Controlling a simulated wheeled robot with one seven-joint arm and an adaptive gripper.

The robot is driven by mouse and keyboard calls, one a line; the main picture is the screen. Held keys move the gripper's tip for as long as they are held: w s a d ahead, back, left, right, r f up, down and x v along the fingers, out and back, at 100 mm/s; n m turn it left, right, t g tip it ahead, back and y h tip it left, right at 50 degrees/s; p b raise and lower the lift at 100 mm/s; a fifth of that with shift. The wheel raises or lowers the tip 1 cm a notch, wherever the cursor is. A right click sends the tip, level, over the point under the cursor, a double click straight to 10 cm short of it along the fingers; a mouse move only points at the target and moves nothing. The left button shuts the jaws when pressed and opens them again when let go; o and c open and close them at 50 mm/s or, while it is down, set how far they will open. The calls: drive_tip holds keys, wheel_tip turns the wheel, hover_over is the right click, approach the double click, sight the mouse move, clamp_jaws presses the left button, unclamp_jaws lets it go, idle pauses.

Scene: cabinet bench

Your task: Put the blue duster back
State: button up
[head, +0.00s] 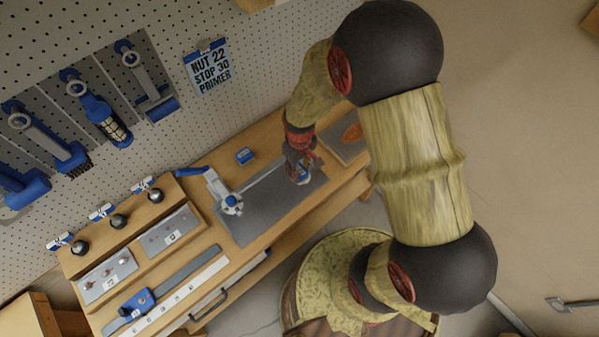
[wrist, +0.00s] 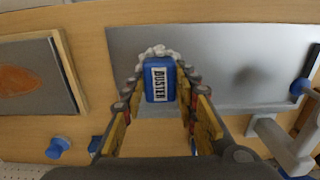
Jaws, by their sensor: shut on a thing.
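The blue duster (wrist: 160,85) has a white "DUSTER" label and a pale bristly edge at its far end. It sits between the fingers of my gripper (wrist: 160,100) in the wrist view. My gripper is shut on it. In the head view my gripper (head: 301,172) is low over the right part of the grey mat (head: 258,226), with a bit of blue and white showing at its fingers. I cannot tell whether the duster touches the mat.
A small blue object (head: 245,156) lies behind the mat. A tray (head: 342,153) with a brown oval piece is to the right. Tools hang on the pegboard (head: 110,190), beside a sign (head: 208,67) reading "NUT 22 STOP 30 PRIMER".

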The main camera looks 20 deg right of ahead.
sight(300, 173)
drive_tip(key=shift+w+d+f, duration=0.15)
drive_tip(key=shift+w+f, duration=0.15)
drive_tip(key=shift+f, duration=0.1)
drive_tip(key=shift+w+f, duration=0.1)
drive_tip(key=shift+f, duration=1.5)
drive_tip(key=shift+f, duration=0.1)
drive_tip(key=o, duration=1.2)
